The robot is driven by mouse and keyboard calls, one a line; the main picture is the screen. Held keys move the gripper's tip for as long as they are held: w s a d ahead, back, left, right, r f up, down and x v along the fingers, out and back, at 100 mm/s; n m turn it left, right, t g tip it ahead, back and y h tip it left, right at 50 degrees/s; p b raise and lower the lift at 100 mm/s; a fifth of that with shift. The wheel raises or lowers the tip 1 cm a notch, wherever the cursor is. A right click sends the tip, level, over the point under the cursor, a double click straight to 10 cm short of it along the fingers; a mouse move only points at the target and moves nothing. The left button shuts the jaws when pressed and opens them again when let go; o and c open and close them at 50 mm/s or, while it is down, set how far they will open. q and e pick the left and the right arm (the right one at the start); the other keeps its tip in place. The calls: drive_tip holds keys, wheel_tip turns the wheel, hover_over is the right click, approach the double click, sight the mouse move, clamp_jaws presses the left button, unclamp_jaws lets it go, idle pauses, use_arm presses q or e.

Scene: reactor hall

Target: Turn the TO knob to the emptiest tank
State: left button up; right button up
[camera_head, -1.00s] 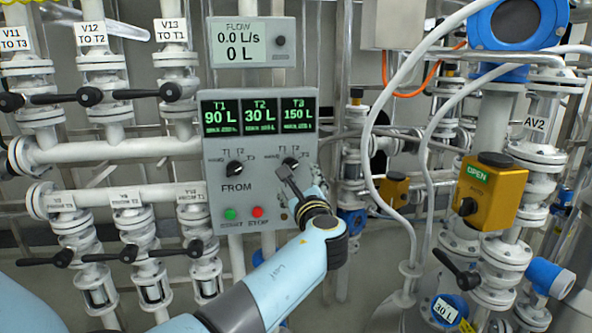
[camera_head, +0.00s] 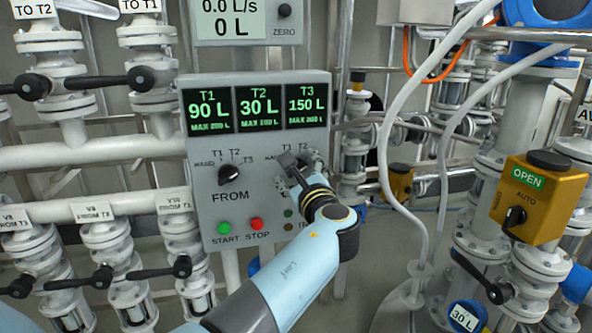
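The grey control panel (camera_head: 258,200) shows in the head view with three green-lit displays: T1 90 L (camera_head: 208,110), T2 30 L (camera_head: 258,107) and T3 150 L (camera_head: 306,105). The FROM knob (camera_head: 229,174) is black and in plain view. The TO knob (camera_head: 304,160) is at the panel's right, largely hidden behind my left gripper (camera_head: 291,163). T1 and T2 labels show above it. The gripper's dark fingers are in front of or at this knob; touch, finger gap and knob pointing cannot be made out. My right gripper is out of view.
Green START (camera_head: 223,228) and red STOP (camera_head: 256,223) buttons sit low on the panel. A flow meter (camera_head: 243,22) reading 0 L is above. Valves and pipes fill the left. A yellow valve actuator (camera_head: 538,200) marked OPEN and white hoses (camera_head: 386,150) are at right.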

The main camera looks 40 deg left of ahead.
use_arm(q)
drive_tip(key=shift+c, duration=0.5)
drive_tip(key=c, duration=1.1)
drive_tip(key=shift+o, duration=0.2)
drive_tip(key=shift+f+n+b, duration=0.1)
drive_tip(key=shift+n+b, duration=3.7)
drive_tip(key=shift+b, duration=0.25)
drive_tip(key=o, duration=1.1)
drive_tip(key=shift+o, duration=0.3)
